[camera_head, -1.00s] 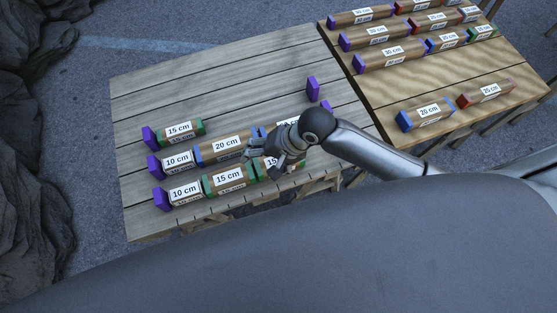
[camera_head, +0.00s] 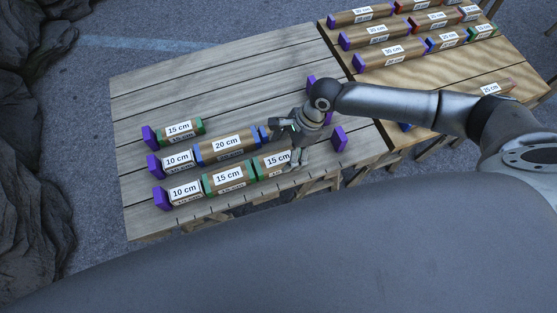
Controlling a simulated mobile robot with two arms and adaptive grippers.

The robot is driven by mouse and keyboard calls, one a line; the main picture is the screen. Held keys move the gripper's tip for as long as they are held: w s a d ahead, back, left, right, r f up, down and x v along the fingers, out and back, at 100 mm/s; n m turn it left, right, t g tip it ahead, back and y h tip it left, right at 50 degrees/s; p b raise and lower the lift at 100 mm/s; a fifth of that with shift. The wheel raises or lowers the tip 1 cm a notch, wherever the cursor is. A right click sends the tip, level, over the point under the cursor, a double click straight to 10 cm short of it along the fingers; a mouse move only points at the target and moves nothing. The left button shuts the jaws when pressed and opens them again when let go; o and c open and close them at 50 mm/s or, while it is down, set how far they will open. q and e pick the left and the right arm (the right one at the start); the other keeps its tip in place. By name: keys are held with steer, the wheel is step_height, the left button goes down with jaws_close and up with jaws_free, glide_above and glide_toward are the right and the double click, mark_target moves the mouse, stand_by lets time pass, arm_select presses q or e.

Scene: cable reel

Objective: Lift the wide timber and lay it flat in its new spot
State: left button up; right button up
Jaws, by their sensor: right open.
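Several labelled timbers lie flat in three rows on the near table; I cannot tell which one is the wide timber. The middle row holds a 10 cm piece (camera_head: 178,160) and a blue-ended 20 cm piece (camera_head: 228,145); its right end is hidden by my gripper. The front row holds a 10 cm piece (camera_head: 185,193), a green-ended 15 cm piece (camera_head: 229,178) and another 15 cm piece (camera_head: 273,161). A lone 15 cm piece (camera_head: 180,130) lies behind. My right gripper (camera_head: 287,145) is open over the right ends of the middle and front rows. My left gripper is out of view.
Purple end blocks stand at the rows' left ends and on the right, including one (camera_head: 340,138). The far table (camera_head: 440,80) carries several more timbers; my right arm crosses its near part. The near table's back (camera_head: 220,80) is clear.

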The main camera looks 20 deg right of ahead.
mark_target(279, 159)
steer(key=x, duration=0.5)
steer(key=shift+w+f, duration=0.2)
steer(key=shift+f, duration=0.2)
steer(key=c, duration=1.2)
